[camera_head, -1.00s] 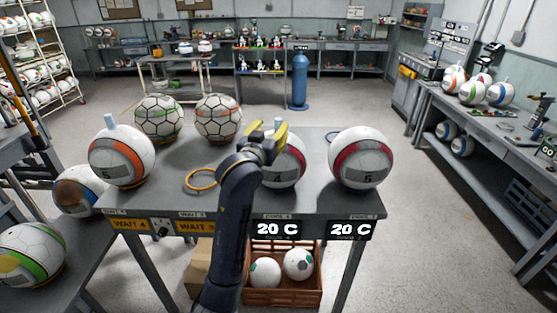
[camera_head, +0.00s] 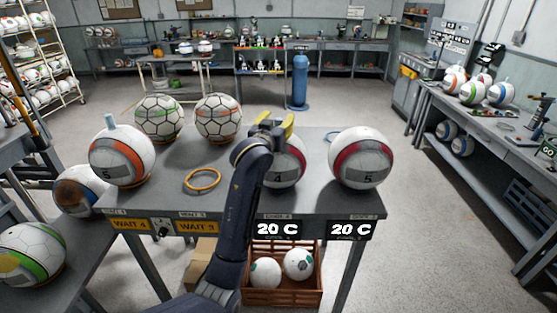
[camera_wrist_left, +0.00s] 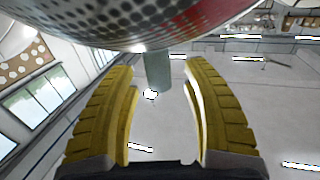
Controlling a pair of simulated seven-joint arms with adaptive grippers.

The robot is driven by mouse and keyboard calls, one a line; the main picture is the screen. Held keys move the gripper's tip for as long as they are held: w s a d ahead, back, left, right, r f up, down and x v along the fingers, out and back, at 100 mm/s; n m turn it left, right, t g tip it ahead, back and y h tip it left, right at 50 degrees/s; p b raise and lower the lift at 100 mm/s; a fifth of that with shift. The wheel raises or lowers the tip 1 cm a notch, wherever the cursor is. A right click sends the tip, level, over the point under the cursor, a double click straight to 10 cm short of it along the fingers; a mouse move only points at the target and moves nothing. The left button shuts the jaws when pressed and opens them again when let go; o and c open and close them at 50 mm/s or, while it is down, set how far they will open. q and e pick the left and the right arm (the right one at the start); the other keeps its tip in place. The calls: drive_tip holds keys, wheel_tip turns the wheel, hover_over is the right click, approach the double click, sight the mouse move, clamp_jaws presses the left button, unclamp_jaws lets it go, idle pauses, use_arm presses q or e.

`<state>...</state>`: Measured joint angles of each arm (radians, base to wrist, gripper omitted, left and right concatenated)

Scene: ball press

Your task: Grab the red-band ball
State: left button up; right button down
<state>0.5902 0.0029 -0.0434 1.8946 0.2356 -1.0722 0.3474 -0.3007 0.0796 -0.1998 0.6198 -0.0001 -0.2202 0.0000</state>
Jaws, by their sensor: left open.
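A white ball with a red band marked 4 (camera_head: 289,174) sits on the grey table, partly hidden by my left arm. A second red-band ball marked 5 (camera_head: 362,160) sits to its right. My left gripper (camera_head: 276,124) is at the top of ball 4, its yellow fingers open. In the left wrist view, the underside-looking curve of a dotted ball with a red patch (camera_wrist_left: 190,22) fills the top. A grey-blue plug (camera_wrist_left: 158,72) stands out from it, between the open fingers with gaps on both sides. My right gripper is not in view.
An orange-band ball (camera_head: 122,158) and two panelled balls (camera_head: 159,118) (camera_head: 218,118) stand on the table's left part. An empty yellow ring (camera_head: 202,180) lies left of my arm. A crate (camera_head: 283,298) with balls sits below the table.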

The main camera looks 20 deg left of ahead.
use_arm(q)
drive_tip(key=shift+c, duration=0.3)
clamp_jaws()
drive_tip(key=shift+r, duration=0.25)
